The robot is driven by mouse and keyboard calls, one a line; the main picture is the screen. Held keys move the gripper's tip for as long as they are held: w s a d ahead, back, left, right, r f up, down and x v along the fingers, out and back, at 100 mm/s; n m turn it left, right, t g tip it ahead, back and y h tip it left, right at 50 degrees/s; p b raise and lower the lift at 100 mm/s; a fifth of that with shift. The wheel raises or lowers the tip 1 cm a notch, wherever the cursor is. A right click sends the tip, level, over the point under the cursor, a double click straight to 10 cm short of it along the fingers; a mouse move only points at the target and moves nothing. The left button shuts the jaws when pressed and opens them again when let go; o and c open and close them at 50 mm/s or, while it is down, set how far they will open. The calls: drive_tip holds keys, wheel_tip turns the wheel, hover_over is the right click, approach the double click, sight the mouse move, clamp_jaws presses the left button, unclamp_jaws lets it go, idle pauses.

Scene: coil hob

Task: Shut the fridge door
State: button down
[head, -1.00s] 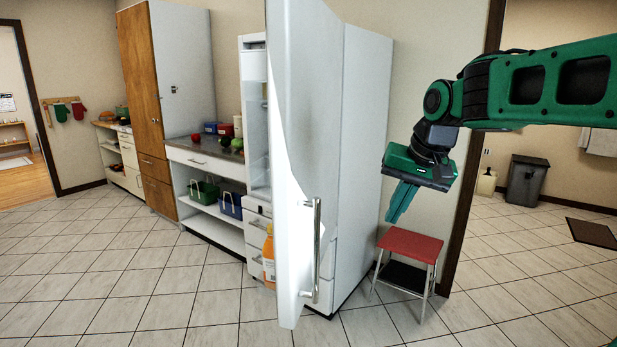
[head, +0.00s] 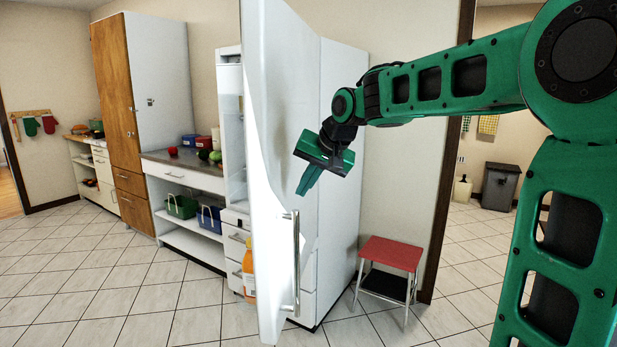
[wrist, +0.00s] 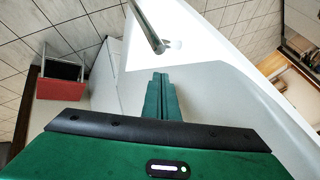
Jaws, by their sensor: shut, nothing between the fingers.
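The white fridge door (head: 276,120) stands wide open in the head view, swung toward me and seen nearly edge-on. Its metal bar handle (head: 296,262) is upright on the door's face; it also shows in the wrist view (wrist: 147,27). The fridge body (head: 340,180) stands behind the door, with part of its inside visible to the left. My gripper (head: 304,192) is shut and empty, pointing down, to the right of the door and above the handle's height. In the wrist view its fingers (wrist: 160,82) are together beside the door's face. Whether they touch it I cannot tell.
A red-topped stool (head: 391,254) stands right of the fridge. An orange bottle (head: 248,272) is by the fridge's left front. A counter (head: 190,170) and a tall wooden cupboard (head: 118,110) stand further left. The tiled floor at front left is clear.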

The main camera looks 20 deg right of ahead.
sight(281, 197)
drive_tip(key=shift+w+a+f, duration=0.15)
drive_tip(key=shift+w+a, duration=0.55)
drive_tip(key=shift+a, duration=0.15)
drive_tip(key=shift+w+a+f, duration=0.15)
drive_tip(key=shift+w+a, duration=0.5)
drive_tip(key=shift+a, duration=0.2)
drive_tip(key=shift+a, duration=0.15)
